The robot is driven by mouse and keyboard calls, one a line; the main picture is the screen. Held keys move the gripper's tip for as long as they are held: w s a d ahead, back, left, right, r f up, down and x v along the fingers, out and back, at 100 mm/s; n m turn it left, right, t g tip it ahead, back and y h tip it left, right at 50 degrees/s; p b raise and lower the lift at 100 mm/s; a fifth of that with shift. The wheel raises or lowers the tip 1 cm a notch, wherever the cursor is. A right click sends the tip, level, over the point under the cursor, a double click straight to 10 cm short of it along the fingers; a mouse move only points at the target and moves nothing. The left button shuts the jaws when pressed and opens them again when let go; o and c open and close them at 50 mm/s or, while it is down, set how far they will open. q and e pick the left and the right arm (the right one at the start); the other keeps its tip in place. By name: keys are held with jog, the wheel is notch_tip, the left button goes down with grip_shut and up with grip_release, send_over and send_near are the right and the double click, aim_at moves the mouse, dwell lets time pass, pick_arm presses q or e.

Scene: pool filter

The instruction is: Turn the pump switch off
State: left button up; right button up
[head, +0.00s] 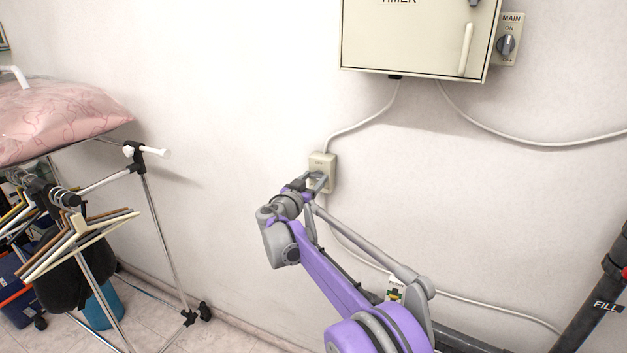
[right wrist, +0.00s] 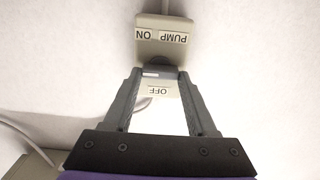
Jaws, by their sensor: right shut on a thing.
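The pump switch is a small beige box (head: 322,160) on the white wall, below the timer cabinet. In the right wrist view the box (right wrist: 162,38) appears upside down, with PUMP and ON labels at its far end and an OFF label (right wrist: 158,93) between my fingers. My right gripper (head: 316,182) is at the front of the box. In the right wrist view its fingertips (right wrist: 159,74) are closed on the dark knob (right wrist: 158,70). The knob is mostly hidden, and I cannot tell which way it points. My left gripper is not in view.
The beige timer cabinet (head: 415,35) and a MAIN switch (head: 506,45) are above right. Cables run along the wall. A dark pipe (head: 595,290) is at lower right.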

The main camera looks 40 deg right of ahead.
jog(key=shift+n, duration=0.4)
jog(key=n+p, duration=0.1)
jog(key=n, duration=0.1)
jog(key=shift+n, duration=0.4)
jog(key=n+p, duration=0.1)
jog(key=n, duration=0.3)
jog(key=shift+w+a+n, duration=0.1)
jog(key=shift+w+n, duration=0.05)
jog(key=shift+n, duration=0.15)
jog(key=n, duration=0.4)
jog(key=shift+f+n+p, duration=0.15)
jog(key=shift+n+p, duration=0.15)
jog(key=n, duration=0.5)
jog(key=shift+f, duration=0.1)
jog(key=o, duration=1.4)
jog(key=shift+c, duration=0.2)
